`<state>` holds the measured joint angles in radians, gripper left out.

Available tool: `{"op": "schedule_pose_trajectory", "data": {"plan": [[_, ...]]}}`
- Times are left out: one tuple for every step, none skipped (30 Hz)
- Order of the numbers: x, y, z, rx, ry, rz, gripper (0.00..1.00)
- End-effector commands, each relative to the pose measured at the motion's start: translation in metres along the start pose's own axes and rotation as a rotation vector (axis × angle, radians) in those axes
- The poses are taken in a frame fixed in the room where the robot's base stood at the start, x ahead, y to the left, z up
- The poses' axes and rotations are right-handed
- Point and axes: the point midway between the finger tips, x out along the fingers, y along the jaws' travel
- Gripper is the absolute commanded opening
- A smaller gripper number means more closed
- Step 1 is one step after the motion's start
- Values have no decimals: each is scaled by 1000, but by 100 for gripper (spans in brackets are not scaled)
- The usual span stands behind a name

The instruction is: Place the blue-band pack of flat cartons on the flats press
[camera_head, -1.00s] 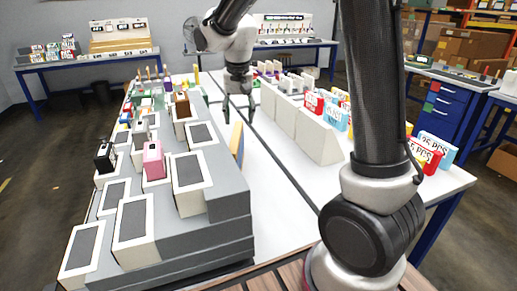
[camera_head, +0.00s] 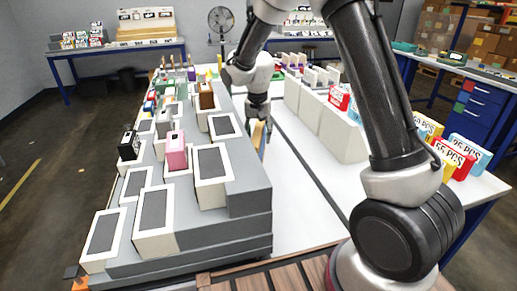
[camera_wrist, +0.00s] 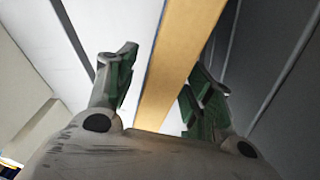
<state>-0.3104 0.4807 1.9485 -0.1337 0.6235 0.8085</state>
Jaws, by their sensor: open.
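A thin tan flat pack (camera_head: 257,136) with a trace of blue at its edge stands upright in the aisle between the stepped grey rack and the white dividers. It looks like the carton pack; its band does not show clearly. My gripper (camera_head: 266,128) is low over it. In the wrist view the tan pack (camera_wrist: 182,60) runs between the two green-padded fingers of my open gripper (camera_wrist: 160,95). A gap shows on the left finger's side; contact on the right is unclear. I cannot make out the flats press.
The stepped grey rack (camera_head: 250,203) with white-framed boxes stands close on the left. White dividers (camera_head: 338,135) stand on the right, with coloured number cards (camera_head: 455,155) beyond them.

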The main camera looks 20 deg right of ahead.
Motion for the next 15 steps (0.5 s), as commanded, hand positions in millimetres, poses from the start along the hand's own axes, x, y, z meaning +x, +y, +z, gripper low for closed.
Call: {"op": "schedule_pose_trajectory", "data": {"plan": [[0,0,0,0,0,0,52],[0,0,0,0,0,0,52],[0,0,0,0,0,0,50],[0,0,0,0,0,0,45],[0,0,0,0,0,0,39],[0,0,0,0,0,0,32],[0,0,0,0,0,0,26],[0,0,0,0,0,0,21],[0,0,0,0,0,0,14],[0,0,0,0,0,0,8],[0,0,0,0,0,0,3],[0,0,0,0,0,1,0],[0,0,0,0,0,1,0],[0,0,0,0,0,0,0],[0,0,0,0,0,1,0]]}}
